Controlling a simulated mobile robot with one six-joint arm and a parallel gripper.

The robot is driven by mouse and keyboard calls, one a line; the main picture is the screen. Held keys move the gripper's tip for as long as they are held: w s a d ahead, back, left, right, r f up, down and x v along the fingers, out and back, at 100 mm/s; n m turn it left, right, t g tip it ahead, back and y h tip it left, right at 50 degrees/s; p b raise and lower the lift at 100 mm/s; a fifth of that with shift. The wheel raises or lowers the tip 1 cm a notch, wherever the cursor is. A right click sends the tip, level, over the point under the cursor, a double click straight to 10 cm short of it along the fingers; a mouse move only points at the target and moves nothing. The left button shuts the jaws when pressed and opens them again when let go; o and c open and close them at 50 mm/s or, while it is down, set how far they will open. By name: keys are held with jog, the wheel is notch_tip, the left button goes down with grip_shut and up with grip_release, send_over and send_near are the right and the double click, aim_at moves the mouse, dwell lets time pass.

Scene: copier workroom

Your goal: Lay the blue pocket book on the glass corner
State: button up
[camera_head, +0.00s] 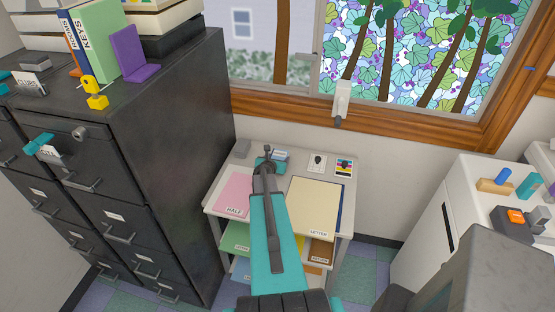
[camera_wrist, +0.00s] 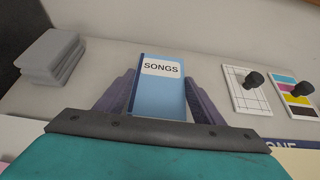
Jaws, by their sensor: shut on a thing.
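The blue pocket book, labelled SONGS, shows in the wrist view (camera_wrist: 170,98), label up, at the back of the sorting table's top (camera_head: 242,158). In the head view it is small and partly hidden by my arm. My gripper (camera_wrist: 158,96) has one dark finger on each side of the book and is shut on it. In the head view my gripper (camera_head: 270,163) is over the table's back edge. I cannot tell whether the book still touches the table. I cannot make out a glass corner in either view.
A grey stack (camera_wrist: 52,58) lies left of the book, and two cards with dark knobs (camera_wrist: 247,90) lie right. Pink (camera_head: 236,194) and cream (camera_head: 314,203) paper stacks lie in front. A dark filing cabinet (camera_head: 180,130) stands left; white machines (camera_head: 461,200) stand right.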

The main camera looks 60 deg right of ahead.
jog(key=shift+f, duration=0.45)
jog(key=o, duration=1.3)
jog(key=shift+c, duration=0.2)
jog(key=shift+b+v, duration=1.4)
jog(key=shift+v, duration=1.3)
jog(key=shift+b+v, duration=0.8)
jog(key=shift+v, duration=3.4)
jog(key=shift+w+a+f, duration=0.1)
jog(key=shift+w, duration=0.05)
